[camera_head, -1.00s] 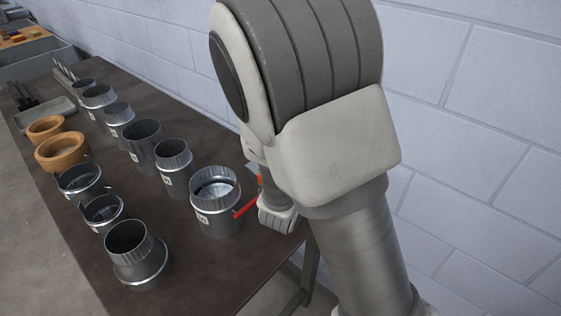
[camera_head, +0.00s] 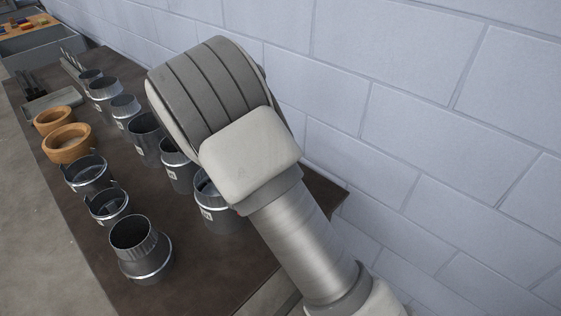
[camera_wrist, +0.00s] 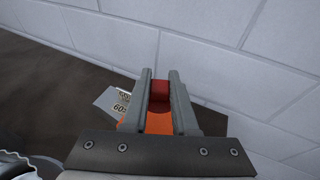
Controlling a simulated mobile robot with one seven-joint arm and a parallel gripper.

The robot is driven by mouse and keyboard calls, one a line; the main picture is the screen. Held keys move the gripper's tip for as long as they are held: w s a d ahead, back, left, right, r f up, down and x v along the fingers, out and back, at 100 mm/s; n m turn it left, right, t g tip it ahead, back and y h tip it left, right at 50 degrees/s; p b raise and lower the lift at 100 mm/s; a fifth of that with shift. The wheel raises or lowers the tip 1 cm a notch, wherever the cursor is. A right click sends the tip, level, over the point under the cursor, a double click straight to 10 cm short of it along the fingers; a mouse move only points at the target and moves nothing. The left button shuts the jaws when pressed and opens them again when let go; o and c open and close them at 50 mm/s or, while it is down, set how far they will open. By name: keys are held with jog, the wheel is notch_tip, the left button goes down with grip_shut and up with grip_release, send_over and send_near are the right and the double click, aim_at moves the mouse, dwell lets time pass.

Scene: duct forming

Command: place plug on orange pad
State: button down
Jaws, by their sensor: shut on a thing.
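In the wrist view my gripper (camera_wrist: 160,85) is shut on a red plug (camera_wrist: 160,91), which sits between its two grey fingers. An orange surface (camera_wrist: 158,123), which looks like the orange pad, shows between the fingers below the plug. I cannot tell whether the plug touches it. The fingers and the dark gripper body hide most of the orange. In the head view my arm hides the gripper, the plug and the pad.
A label card with printed digits (camera_wrist: 116,103) lies left of the fingers. Several grey metal duct pieces (camera_head: 140,247) and two wooden rings (camera_head: 67,143) stand on the dark table (camera_head: 190,270). A pale block wall (camera_head: 420,130) runs along its back edge.

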jog(key=shift+w+a+f, duration=0.25)
jog(key=shift+a+f, duration=0.1)
jog(key=shift+f, duration=1.9)
jog(key=shift+f, duration=0.1)
jog(key=shift+f, duration=0.15)
jog(key=c, duration=0.7)
grip_release()
